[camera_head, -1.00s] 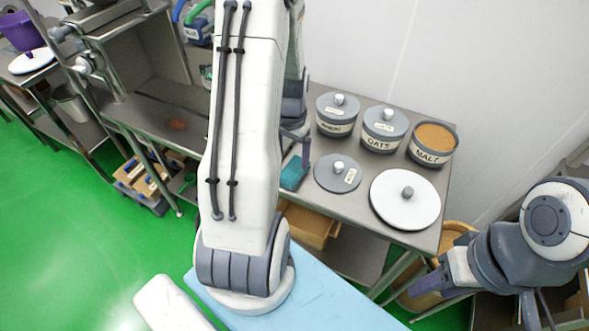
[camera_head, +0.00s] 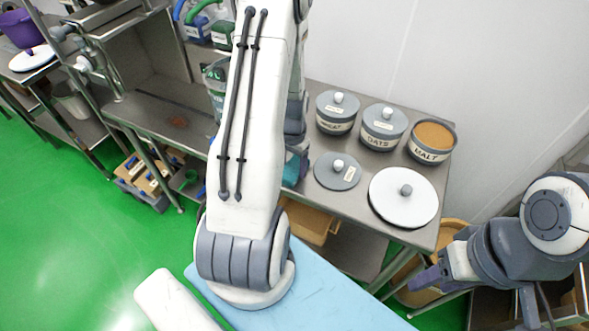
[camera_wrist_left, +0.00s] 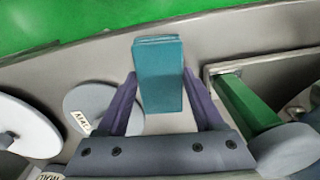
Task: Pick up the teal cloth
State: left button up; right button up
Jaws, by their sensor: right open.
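The teal cloth (camera_wrist_left: 160,75), a folded block, lies on the steel table and sits between the fingers of my left gripper (camera_wrist_left: 159,78) in the left wrist view. The fingers stand apart on either side of it, with narrow gaps seen beside it. In the head view, only part of the cloth (camera_head: 292,170) shows beside my left arm, which hides most of the left gripper. My right gripper (camera_head: 425,281) is open and empty at the right, away from the table.
Next to the cloth lie a grey lid (camera_head: 337,171) and a white lid (camera_head: 403,197). Behind them stand the wheat tub (camera_head: 336,112), oats tub (camera_head: 383,128) and open malt tub (camera_head: 432,142). A green handle (camera_wrist_left: 248,104) is close right of my left fingers in the wrist view.

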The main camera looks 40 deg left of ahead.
aim_at(293, 168)
pick_arm(q)
jog(key=shift+r, duration=0.15)
notch_tip(293, 168, up, 4)
jog(key=shift+r+b, duration=0.1)
jog(key=shift+b, duration=0.4)
jog(key=s+d+r, duration=0.2)
jog(key=d+r, duration=0.1)
jog(key=d, duration=0.2)
jog(key=s+d+r+b, duration=0.1)
jog(key=s+d+r, duration=0.2)
jog(key=d, duration=0.2)
jog(key=shift+d+r, duration=0.25)
jog(key=shift+r, duration=0.05)
